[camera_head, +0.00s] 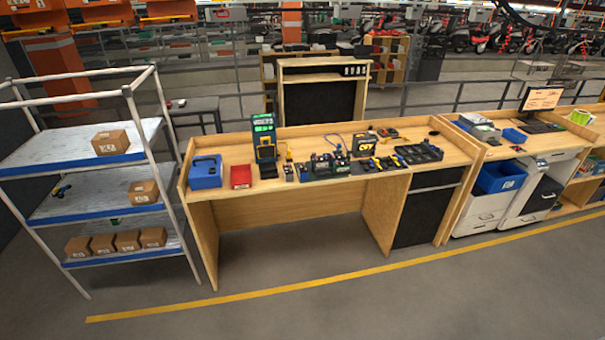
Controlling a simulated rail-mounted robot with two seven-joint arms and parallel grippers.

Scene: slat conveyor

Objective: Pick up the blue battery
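Neither of my grippers is in view.
A red box (241,176) and a tester with a green screen (264,138) stand right of it. Several small tools and a black tray (418,154) fill the bench's middle and right. A shelf rack (148,130) with cartons stands left. The floor (330,315) in front is clear.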

